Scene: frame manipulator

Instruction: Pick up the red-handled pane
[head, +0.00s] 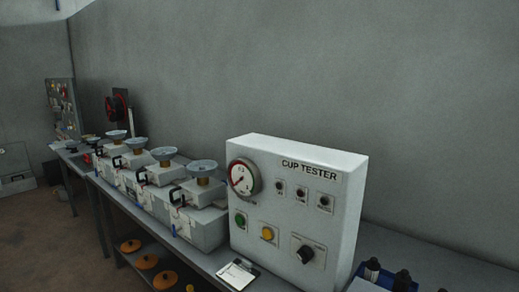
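I cannot make out a red-handled pane for certain in the head view. A pale, panel-like item (14,160) is at the far left edge near the floor, with a small dark part on it; no red handle shows there. A small red patch (87,158) lies on the far part of the bench, too small to identify. Neither of my grippers is in view.
A long grey bench (212,262) runs along the wall. It bears a white cup tester box (297,200), several machines with metal dishes (202,166), a clipboard (238,274) and a red round device (116,108). Orange discs (147,262) lie below. Brown floor (45,225) is open at left.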

